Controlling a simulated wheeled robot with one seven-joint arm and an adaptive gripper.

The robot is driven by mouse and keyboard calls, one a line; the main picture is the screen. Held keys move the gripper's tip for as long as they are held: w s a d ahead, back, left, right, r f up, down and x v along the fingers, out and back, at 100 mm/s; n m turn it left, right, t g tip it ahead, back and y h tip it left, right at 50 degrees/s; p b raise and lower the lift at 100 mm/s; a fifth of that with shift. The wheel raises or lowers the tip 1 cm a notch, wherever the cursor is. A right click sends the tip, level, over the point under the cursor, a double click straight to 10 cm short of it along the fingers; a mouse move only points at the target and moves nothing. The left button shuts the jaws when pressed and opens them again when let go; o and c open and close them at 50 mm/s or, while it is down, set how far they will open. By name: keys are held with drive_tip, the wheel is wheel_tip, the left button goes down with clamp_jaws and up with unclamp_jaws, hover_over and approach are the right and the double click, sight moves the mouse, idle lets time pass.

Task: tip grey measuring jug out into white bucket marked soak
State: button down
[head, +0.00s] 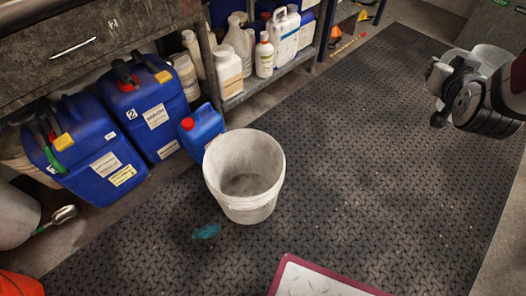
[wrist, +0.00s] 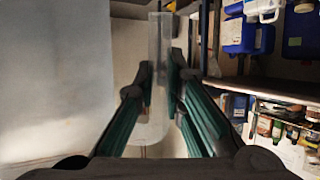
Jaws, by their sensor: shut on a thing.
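The white bucket (head: 243,180) stands upright on the dark mat near the middle of the head view, its open top facing up. It looks empty inside, and I cannot read any marking on it. My gripper (head: 439,94) is at the upper right, well apart from the bucket and raised above the floor. It is shut on the grey measuring jug (head: 490,55), which is partly hidden by the gripper and arm. In the wrist view the jug (wrist: 158,115) shows as a pale upright shape between the fingers (wrist: 160,78). Its contents are not visible.
Blue canisters (head: 165,105) and a small blue jug (head: 202,130) stand left of the bucket under the bench (head: 75,45). Bottles (head: 228,70) line a low shelf. A red-edged white board (head: 315,282) lies at the front. The mat (head: 370,150) right of the bucket is clear.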

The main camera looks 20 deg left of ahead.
drive_tip(key=w+a+f+n+y, duration=0.1)
drive_tip(key=w+a+f+y, duration=0.15)
drive_tip(key=a, duration=0.85)
drive_tip(key=w+a+f+n+y, duration=0.1)
drive_tip(key=w+a+n, duration=0.15)
drive_tip(key=a, duration=0.75)
drive_tip(key=s+a+f+n+g+y, duration=0.1)
drive_tip(key=s+a+f, duration=0.15)
drive_tip(key=a, duration=0.75)
drive_tip(key=s+a+f+y, duration=0.1)
drive_tip(key=a+f, duration=0.2)
drive_tip(key=a, duration=0.7)
drive_tip(key=s+a+f+p, duration=0.1)
drive_tip(key=s+a+f, duration=0.15)
drive_tip(key=a, duration=0.25)
drive_tip(key=s+a+f, duration=0.2)
drive_tip(key=s+a, duration=0.1)
drive_tip(key=a, duration=0.2)
drive_tip(key=s+a+f, duration=0.7)
drive_tip(key=s+f, duration=0.1)
drive_tip(key=s, duration=0.3)
drive_tip(key=s+a+f+n+p, duration=0.1)
drive_tip(key=s+a+f, duration=0.6)
drive_tip(key=s, duration=0.5)
drive_tip(key=shift+a+f, duration=0.25)
drive_tip(key=shift+f, duration=0.3)
